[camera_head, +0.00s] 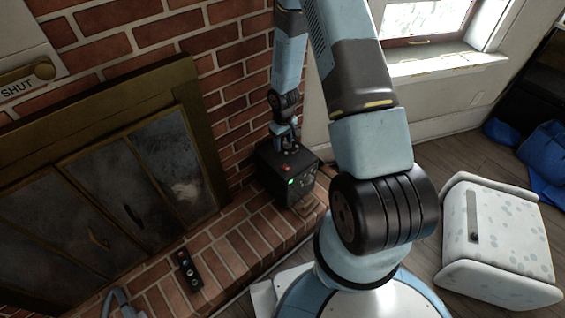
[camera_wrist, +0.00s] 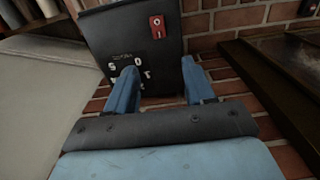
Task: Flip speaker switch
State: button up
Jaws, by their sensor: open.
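The speaker, a black box (camera_head: 271,178), stands on the brick hearth beside the brick wall in the head view. A small green light glows on its front. In the wrist view the speaker (camera_wrist: 108,40) fills the upper middle and carries pale letters, partly hidden by a finger. A red rocker switch (camera_wrist: 157,27) sits near its upper right edge, beyond my fingertips. My gripper (camera_wrist: 161,68) is open and empty, with its two blue fingers apart. In the head view my gripper (camera_head: 287,147) is at the top of the speaker; I cannot tell whether it touches.
Fireplace doors (camera_head: 110,195) stand to the left, with a small black device (camera_head: 187,270) on the brick hearth (camera_head: 230,258). A speckled white stool-like box (camera_head: 497,240) is on the wooden floor at right. The brick wall (camera_head: 230,75) rises close behind the speaker.

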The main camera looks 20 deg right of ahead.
aim_at(283, 165)
notch_tip(283, 165, down, 13)
jog(key=shift+r, duration=0.1)
dwell(0.5)
